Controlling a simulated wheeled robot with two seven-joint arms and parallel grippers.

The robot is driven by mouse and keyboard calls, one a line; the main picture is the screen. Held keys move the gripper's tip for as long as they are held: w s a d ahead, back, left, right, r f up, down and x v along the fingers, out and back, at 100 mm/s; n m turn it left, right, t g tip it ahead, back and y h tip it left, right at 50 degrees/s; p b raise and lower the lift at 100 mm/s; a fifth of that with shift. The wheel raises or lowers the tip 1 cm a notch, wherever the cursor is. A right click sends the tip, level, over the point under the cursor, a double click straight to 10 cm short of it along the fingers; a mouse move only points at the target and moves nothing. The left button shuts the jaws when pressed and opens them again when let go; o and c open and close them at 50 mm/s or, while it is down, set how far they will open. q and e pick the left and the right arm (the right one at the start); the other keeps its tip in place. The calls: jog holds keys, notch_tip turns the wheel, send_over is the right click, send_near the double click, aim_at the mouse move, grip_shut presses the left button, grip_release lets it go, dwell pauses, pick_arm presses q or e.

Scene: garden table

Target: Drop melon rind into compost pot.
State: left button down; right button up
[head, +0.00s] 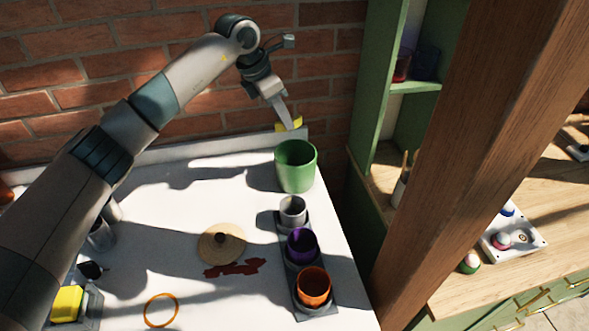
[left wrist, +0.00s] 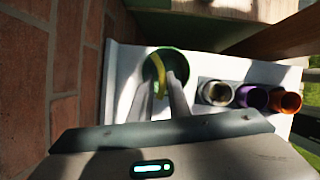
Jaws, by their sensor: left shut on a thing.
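My left gripper (head: 286,114) is shut on the yellow melon rind (head: 290,125), above and behind the green compost pot (head: 296,170) as seen in the head view. The pot stands upright at the back right of the white table. In the left wrist view, the fingers of the left gripper (left wrist: 164,88) reach toward the pot, and the curved rind (left wrist: 157,70) overlaps the left part of the pot's opening (left wrist: 176,62). The pot's inside is mostly dark. My right gripper is in neither view.
A dark tray (head: 318,310) holds a grey cup (head: 292,211), a purple cup (head: 301,246) and an orange cup (head: 313,287) in front of the pot. A round tan lid (head: 221,244) lies left of them. A brick wall (head: 315,50) is close behind.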

aim_at(283, 130)
pick_arm(q)
jog(key=shift+f+b, duration=0.4)
jog(key=shift+f, duration=1.15)
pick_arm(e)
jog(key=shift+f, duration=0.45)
pick_arm(q)
jog(key=c, duration=1.6)
grip_release()
